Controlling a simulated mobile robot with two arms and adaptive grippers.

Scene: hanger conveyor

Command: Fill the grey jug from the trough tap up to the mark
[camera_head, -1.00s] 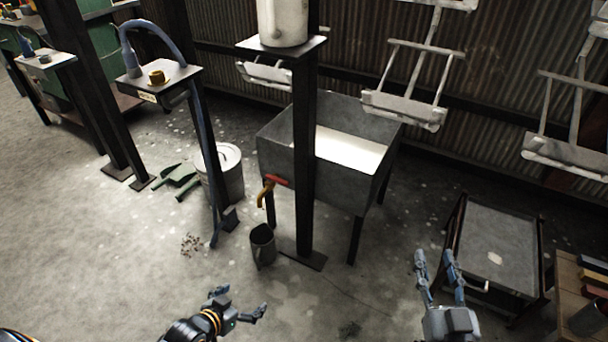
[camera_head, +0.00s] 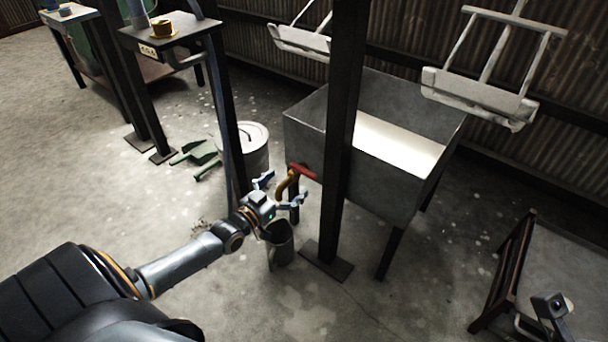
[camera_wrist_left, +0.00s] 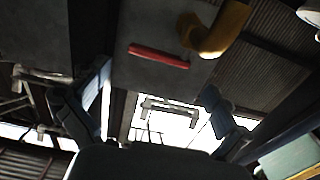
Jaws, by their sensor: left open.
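The grey jug (camera_head: 282,250) stands upright on the floor below the tap, its upper part partly hidden by my left gripper. The brass tap (camera_head: 283,185) with its red lever (camera_head: 302,171) sits on the front of the grey metal trough (camera_head: 392,185), which holds pale liquid. My left gripper (camera_head: 284,189) is open and empty, in front of the tap. In the left wrist view the red lever (camera_wrist_left: 158,57) and the brass spout (camera_wrist_left: 218,30) lie beyond the spread fingers. A part of my right gripper (camera_head: 548,308) shows at the lower right; its fingers are not clear.
A dark post (camera_head: 340,150) stands just right of the tap, in front of the trough. A lidded bin (camera_head: 255,150) and a green dustpan (camera_head: 195,153) are to the left. A low cart (camera_head: 565,270) is at the right. White hangers (camera_head: 480,95) hang above the trough.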

